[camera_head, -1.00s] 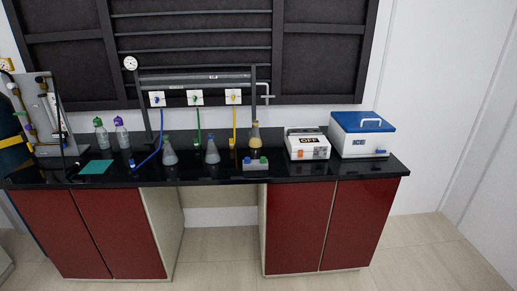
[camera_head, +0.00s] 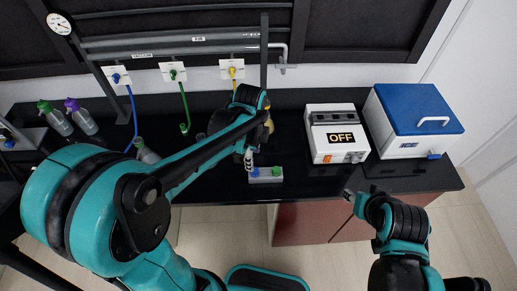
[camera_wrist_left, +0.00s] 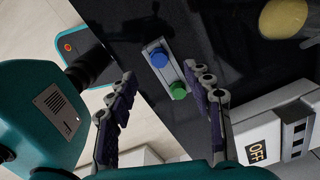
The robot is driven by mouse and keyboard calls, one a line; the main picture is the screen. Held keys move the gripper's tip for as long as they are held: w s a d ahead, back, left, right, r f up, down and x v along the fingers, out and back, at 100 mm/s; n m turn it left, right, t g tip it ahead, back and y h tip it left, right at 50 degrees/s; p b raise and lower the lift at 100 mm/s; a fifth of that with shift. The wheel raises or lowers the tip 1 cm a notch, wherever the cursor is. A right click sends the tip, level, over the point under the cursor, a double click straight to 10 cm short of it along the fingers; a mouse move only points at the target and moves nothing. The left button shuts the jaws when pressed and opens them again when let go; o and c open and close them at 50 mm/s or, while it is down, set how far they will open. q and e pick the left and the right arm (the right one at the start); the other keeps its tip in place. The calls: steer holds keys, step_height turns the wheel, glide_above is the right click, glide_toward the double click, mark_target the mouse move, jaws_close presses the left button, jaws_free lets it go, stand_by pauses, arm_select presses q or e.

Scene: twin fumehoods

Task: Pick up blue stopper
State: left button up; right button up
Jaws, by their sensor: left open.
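The blue stopper (camera_wrist_left: 158,58) sits on a light grey block (camera_wrist_left: 153,44) beside a green stopper (camera_wrist_left: 178,91). In the head view, the blue stopper (camera_head: 254,172) is at the block's left and the green one (camera_head: 277,171) at its right. My left gripper (camera_head: 249,165) is just above and behind the block's left end, beside the blue stopper. In the left wrist view its two fingers (camera_wrist_left: 165,105) are spread and empty, with the stoppers visible between and beyond them. My right gripper (camera_head: 349,196) is by the bench's front edge; its jaw state is unclear.
The white box reading OFF (camera_head: 336,134) and the blue-lidded ice box (camera_head: 415,118) stand right of the block. A yellow-filled flask (camera_head: 269,123) is partly hidden behind my left gripper. Another flask (camera_head: 146,152) and two bottles are left. Black bench shows bare before the OFF box.

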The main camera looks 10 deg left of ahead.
mark_target(255, 170)
arm_select(q)
steer(key=shift+w+d+m, duration=0.1)
steer(key=shift+w+m, duration=0.3)
steer(key=shift+d+f, duration=0.1)
steer(key=shift+f, duration=0.2)
steer(key=f, duration=0.2)
steer(key=f+b, duration=0.1)
steer(key=f, duration=0.1)
steer(key=f+b, duration=0.1)
steer(key=f, duration=0.2)
steer(key=shift+s, duration=0.35)
steer(key=c, duration=1)
arm_select(e)
steer(key=shift+f, duration=0.8)
